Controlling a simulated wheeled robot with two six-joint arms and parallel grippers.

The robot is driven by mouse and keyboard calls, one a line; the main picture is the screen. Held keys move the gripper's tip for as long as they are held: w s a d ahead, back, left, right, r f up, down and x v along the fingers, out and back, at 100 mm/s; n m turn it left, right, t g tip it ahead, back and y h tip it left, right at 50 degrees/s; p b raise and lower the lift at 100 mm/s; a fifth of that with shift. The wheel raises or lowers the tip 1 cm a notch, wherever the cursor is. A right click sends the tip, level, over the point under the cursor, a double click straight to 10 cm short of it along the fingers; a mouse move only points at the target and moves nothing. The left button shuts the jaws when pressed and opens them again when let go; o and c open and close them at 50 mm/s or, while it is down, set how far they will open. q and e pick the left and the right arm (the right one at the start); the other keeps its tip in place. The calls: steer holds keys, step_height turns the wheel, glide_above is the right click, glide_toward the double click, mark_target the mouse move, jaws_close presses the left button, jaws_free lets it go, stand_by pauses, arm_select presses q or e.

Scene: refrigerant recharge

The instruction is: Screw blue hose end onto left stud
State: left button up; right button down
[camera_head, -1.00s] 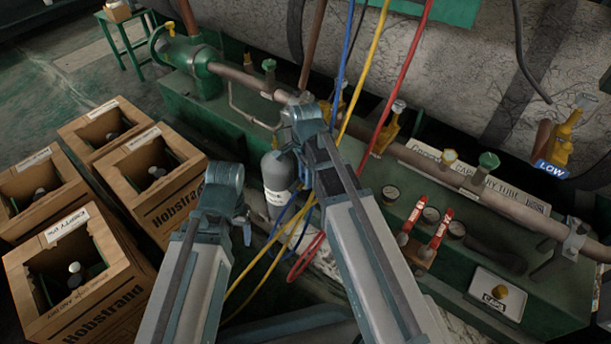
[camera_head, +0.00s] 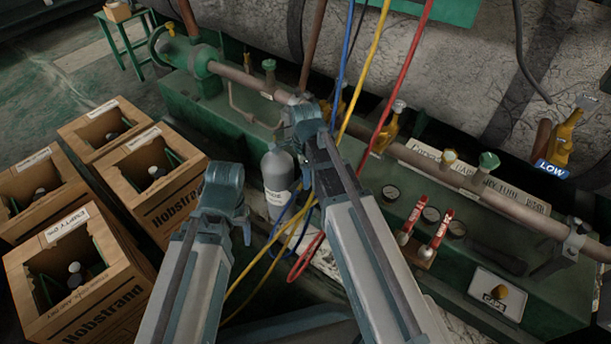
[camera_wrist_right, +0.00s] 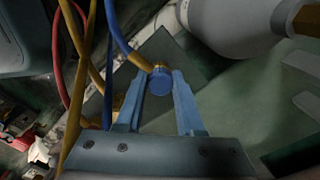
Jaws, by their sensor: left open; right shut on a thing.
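In the right wrist view, my right gripper (camera_wrist_right: 160,80) is shut on the blue hose end (camera_wrist_right: 161,75), a round blue knob with a brass collar. The blue hose (camera_wrist_right: 119,34) runs up and left from it. In the head view the blue hose (camera_head: 349,45) hangs from above, and my right wrist hides the held end. My left gripper (camera_head: 247,235) is mostly hidden behind its own wrist, left of the grey cylinder; it is open, with nothing seen in it. I cannot pick out the left stud in either view.
A grey cylinder (camera_head: 277,172) stands beside my right arm. Yellow (camera_head: 376,60) and red (camera_head: 402,78) hoses hang close by. Two red-handled valves (camera_head: 432,228) and gauges sit on the green bench at right.

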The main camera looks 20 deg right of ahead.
steer(key=shift+m, duration=1.1)
steer(key=shift+c, duration=2.2)
jaws_free()
step_height(320, 180, up, 14)
steer(key=p, duration=1.4)
steer(key=shift+f, duration=0.2)
